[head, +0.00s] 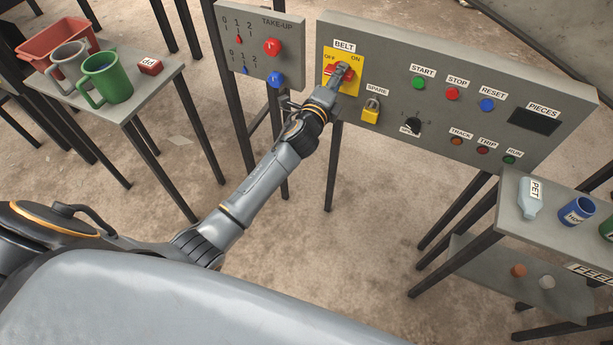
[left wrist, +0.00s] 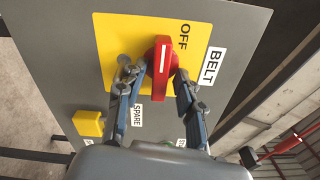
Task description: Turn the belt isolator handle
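The belt isolator handle is a red knob with a white line (left wrist: 163,68) on a yellow plate (left wrist: 115,40) marked OFF. In the head view the handle (head: 347,72) is partly hidden by my left gripper (head: 341,78), and the plate (head: 355,86) shows OFF at left and ON at right, under the BELT label. In the left wrist view the white line runs up the picture, with OFF at its upper right. The left gripper's fingers (left wrist: 160,82) stand apart, one on each side of the handle. A small gap shows on the left; contact on the right is unclear. My right gripper is out of view.
A yellow padlock (head: 371,110) hangs at SPARE, just below the plate. Buttons and a black knob (head: 412,124) sit to the right on the grey panel. The TAKE-UP panel (head: 254,60) is close on the left. Side tables hold mugs (head: 107,76) and bottles (head: 530,198).

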